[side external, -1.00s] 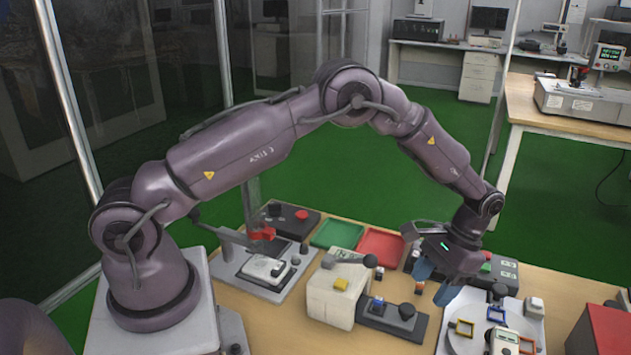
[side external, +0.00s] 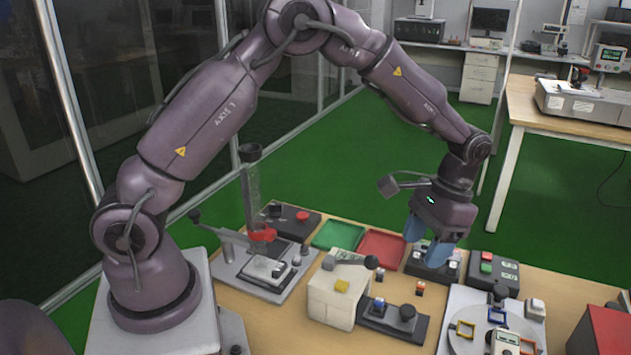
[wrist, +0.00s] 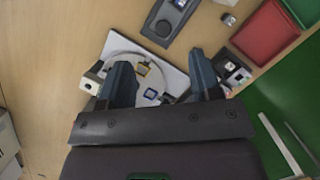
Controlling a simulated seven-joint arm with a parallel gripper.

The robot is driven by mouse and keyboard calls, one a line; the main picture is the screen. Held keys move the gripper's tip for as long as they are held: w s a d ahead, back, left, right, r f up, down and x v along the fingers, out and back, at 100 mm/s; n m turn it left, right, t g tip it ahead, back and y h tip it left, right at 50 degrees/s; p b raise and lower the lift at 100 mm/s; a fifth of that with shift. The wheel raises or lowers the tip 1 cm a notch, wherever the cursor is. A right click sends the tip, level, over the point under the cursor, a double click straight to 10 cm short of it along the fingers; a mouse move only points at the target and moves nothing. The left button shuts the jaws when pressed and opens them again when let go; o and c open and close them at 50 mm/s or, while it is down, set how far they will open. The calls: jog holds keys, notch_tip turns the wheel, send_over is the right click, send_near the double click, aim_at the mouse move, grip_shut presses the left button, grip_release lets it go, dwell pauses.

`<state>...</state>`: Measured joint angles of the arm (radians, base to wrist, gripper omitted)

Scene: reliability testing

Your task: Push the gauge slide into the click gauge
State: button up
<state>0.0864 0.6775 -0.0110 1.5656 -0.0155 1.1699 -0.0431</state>
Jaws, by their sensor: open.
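What looks like the click gauge is a dark grey fixture (side external: 378,322) beside a cream block, also in the wrist view (wrist: 181,14) at the top. A small blue-topped piece (side external: 379,303) sits on the fixture to the knob's left. How far the slide is in, I cannot tell. My gripper (side external: 423,250) is open and empty, raised behind the fixture; its blue fingers are apart in the wrist view (wrist: 162,85).
The cream block (side external: 332,293) with a dark lever stands left of the fixture. A small loose switch (side external: 420,288) lies behind it. A white plate with a round disc (side external: 460,305) is right. Button boxes (side external: 494,270) and green and red trays (side external: 382,247) are behind.

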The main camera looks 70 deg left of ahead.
jog(key=s+a+r+t, duration=0.1)
jog(key=s+r+t, duration=0.1)
jog(key=s+r, duration=0.4)
jog(key=s+a+r+t, duration=0.2)
jog(key=s+r, duration=0.4)
jog(key=s, duration=0.5)
jog(key=shift+s+r+t, duration=0.35)
jog(key=shift+s+t, duration=0.05)
jog(key=shift+t, duration=0.4)
jog(key=shift+f, duration=0.1)
jog(key=g, duration=0.7)
send_near(408, 309)
jog(key=shift+n, duration=0.3)
jog(key=x, duration=0.9)
